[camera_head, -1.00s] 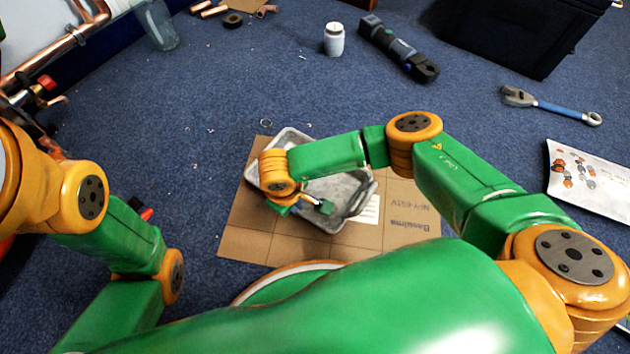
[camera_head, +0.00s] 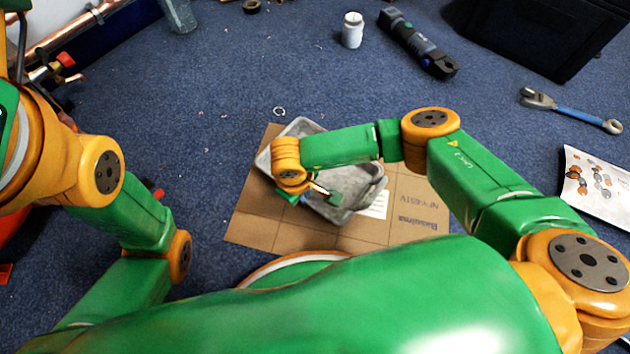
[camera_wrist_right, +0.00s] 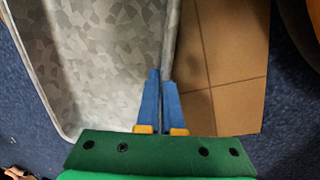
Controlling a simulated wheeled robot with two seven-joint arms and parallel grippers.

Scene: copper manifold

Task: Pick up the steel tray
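The steel tray (camera_head: 362,182), grey and mottled, lies on a flat piece of cardboard in the head view, partly covered by my right forearm. In the right wrist view the tray (camera_wrist_right: 105,60) fills the left side. My right gripper (camera_wrist_right: 161,78) has its blue fingers close together, one on each side of the tray's rim, so it looks shut on that rim. In the head view the right gripper (camera_head: 293,199) is at the tray's near-left side, mostly hidden by its wrist. My left arm shows at the left, but its gripper is out of view.
The cardboard (camera_head: 405,218) lies on blue carpet under the tray. A white jar (camera_head: 352,32), a power tool (camera_head: 418,45), a wrench (camera_head: 570,112) and a printed sheet (camera_head: 597,183) lie beyond and to the right. Copper pipes (camera_head: 80,28) run at upper left.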

